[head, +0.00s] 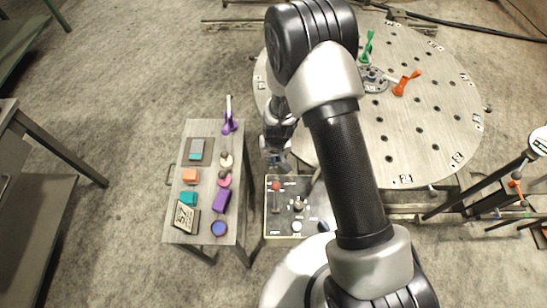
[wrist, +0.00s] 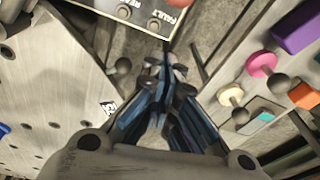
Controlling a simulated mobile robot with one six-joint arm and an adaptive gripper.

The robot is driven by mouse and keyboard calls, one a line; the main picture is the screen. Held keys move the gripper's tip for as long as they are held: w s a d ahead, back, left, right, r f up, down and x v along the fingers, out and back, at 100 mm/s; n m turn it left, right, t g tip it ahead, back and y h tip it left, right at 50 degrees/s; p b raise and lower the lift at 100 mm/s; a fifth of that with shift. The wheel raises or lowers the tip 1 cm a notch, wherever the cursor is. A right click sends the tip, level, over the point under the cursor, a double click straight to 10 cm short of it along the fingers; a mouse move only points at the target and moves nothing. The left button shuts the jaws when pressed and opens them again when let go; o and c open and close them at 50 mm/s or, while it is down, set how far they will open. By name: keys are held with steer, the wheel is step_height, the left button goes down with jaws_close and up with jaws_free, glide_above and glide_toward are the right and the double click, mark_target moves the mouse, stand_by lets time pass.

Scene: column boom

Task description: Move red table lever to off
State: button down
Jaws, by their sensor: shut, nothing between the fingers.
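A red ball-topped lever (head: 276,187) stands at the upper left of a grey control panel (head: 297,228) in the head view. In the wrist view, part of the red knob (wrist: 177,3) shows at the top edge, over the panel (wrist: 138,14). My gripper (head: 278,165) is just above the panel's far edge in the head view, apart from the lever. In the wrist view, my gripper (wrist: 166,68) has its fingers together and empty, pointing toward the panel. The panel labels are too small to read surely in the head view.
A large round table (head: 440,120) with green (head: 367,46) and orange-red (head: 407,82) clamps is at the right. A narrow side table (head: 180,222) with several coloured blocks and knobs stands left of the panel. The panel also holds a joystick (head: 298,205) and a white button (head: 297,226).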

steer(key=shift+s+d+f+b, duration=0.2)
steer(key=shift+s+f+b, duration=1.4)
steer(key=shift+b, duration=1.2)
steer(key=shift+r, duration=0.2)
